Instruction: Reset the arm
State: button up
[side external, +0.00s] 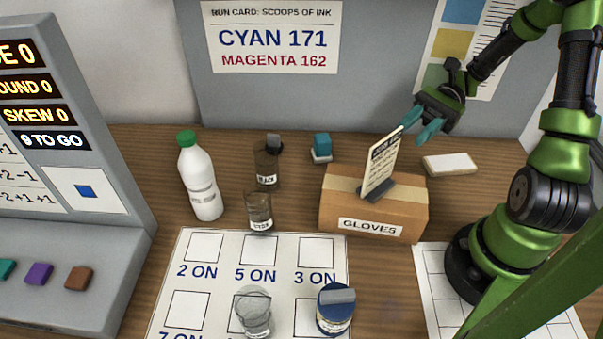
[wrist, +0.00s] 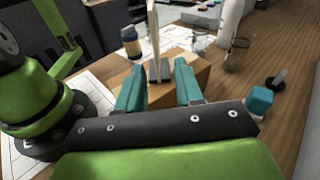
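My gripper (side external: 417,122) has teal fingers and hangs in the air behind and above the cardboard box labelled GLOVES (side external: 337,209). In the wrist view my gripper (wrist: 160,85) has its two fingers spread apart with nothing held between them. A small card (side external: 382,165) stands upright in a dark holder on top of the box, and in the wrist view the card (wrist: 153,35) shows beyond the fingertips. My arm rises at the right and bends over towards the back panel.
A white bottle with a green cap (side external: 201,185), two labelled beakers, one of them front (side external: 259,212), and a teal-topped block (side external: 321,147) stand left of the box. A glass (side external: 253,313) and a blue jar (side external: 335,312) are on the printed mat (side external: 226,273). A console (side external: 75,180) borders the left.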

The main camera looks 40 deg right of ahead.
jog(key=s+a+r+n+t+h, duration=0.1)
jog(key=a+r+n+t+h, duration=0.6)
jog(key=r+n+h, duration=0.3)
jog(key=a+n+h, duration=0.1)
jog(key=n+h, duration=0.2)
jog(key=h, duration=0.1)
jog(key=shift+s+a+r, duration=0.15)
jog(key=shift+s+r, duration=0.05)
jog(key=shift+s, duration=0.05)
